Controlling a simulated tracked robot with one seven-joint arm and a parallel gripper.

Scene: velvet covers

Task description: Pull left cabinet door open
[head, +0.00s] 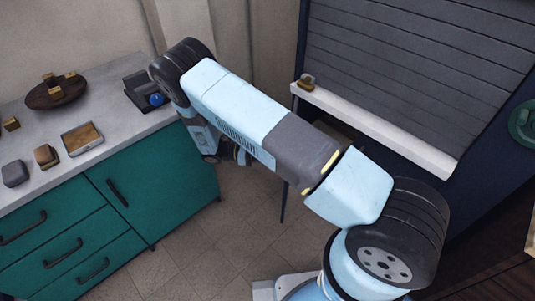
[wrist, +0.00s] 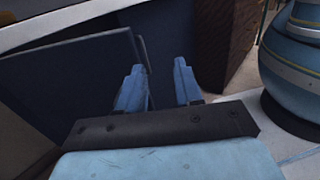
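The navy cabinet (head: 480,150) stands at the right in the head view, and my arm covers much of its lower front. A dark blue door panel (wrist: 75,78) fills the left of the wrist view. Its free edge stands out from the darker blue surface behind, so it looks ajar. In the head view only a thin dark edge (head: 284,203), probably this door, shows below my arm. My gripper (wrist: 159,88) is open, with two blue fingers apart and nothing seen between them. The left finger overlaps the panel's edge in the picture; I cannot tell whether they touch.
A grey roller shutter (head: 420,60) and white ledge (head: 375,125) sit above, with a small brown object (head: 307,82) on the ledge. A green drawer unit (head: 70,245) with items on its counter (head: 105,115) stands left. Tiled floor (head: 215,245) between is clear.

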